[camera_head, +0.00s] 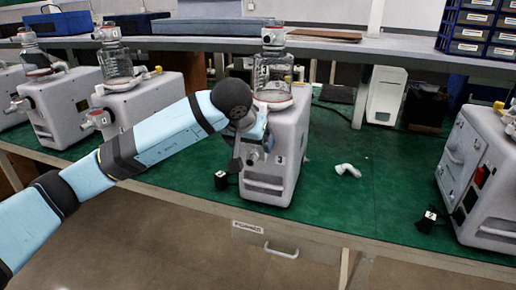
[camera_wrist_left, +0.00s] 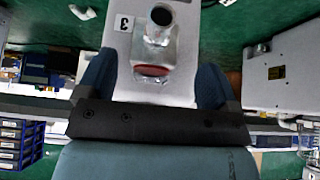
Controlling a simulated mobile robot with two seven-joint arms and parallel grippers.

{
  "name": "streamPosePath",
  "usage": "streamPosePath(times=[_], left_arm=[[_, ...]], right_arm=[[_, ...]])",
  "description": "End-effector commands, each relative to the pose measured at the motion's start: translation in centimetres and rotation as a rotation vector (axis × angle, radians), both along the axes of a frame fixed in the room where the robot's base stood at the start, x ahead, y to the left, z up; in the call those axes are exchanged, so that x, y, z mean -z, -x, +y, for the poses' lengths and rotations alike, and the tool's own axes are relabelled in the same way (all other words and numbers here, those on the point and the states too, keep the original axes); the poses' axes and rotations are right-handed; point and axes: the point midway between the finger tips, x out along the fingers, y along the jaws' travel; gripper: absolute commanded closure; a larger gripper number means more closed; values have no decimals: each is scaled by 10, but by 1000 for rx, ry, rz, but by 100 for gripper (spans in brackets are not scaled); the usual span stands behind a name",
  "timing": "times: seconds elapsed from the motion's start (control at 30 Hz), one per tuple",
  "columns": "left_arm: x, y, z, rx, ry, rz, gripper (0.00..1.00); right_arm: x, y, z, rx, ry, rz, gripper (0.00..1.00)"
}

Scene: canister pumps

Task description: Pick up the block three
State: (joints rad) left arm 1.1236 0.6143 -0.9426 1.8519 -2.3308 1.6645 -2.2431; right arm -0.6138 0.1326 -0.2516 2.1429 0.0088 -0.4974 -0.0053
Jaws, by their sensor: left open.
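A small black block (camera_head: 221,181) with a white label on top stands on the green bench top, beside the front left corner of the middle grey canister pump (camera_head: 268,185). Its label is too small to read. My left gripper (camera_head: 246,140) is in front of the pump's front face, above and slightly right of the block. In the left wrist view its two blue fingers (camera_wrist_left: 153,80) are spread apart. The pump's metal port (camera_wrist_left: 154,45) and a tag marked 3 (camera_wrist_left: 124,22) show beyond them. The block cannot be made out there. My right gripper is not in view.
Another black block (camera_head: 427,222), its label apparently 2, stands near the right grey pump (camera_head: 485,180). A white pipe fitting (camera_head: 347,170) lies on the green top (camera_head: 345,205). More pumps stand at left.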

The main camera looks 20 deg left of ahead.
Motion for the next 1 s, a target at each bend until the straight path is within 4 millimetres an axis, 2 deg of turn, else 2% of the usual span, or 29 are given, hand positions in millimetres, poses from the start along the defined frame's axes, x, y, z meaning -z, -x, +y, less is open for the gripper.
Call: streamPosePath(times=[0.4, 0.67, 0.97, 1.0], left_arm=[[43, -26, -7, -1, 2, 2, 14], [44, -28, -6, -1, 1, 0, 14], [44, -28, -6, -1, 1, 1, 81], [43, -28, -6, 0, 1, -1, 82]], right_arm=[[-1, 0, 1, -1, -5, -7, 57], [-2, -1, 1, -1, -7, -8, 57], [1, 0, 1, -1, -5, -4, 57], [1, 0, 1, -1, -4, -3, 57]])
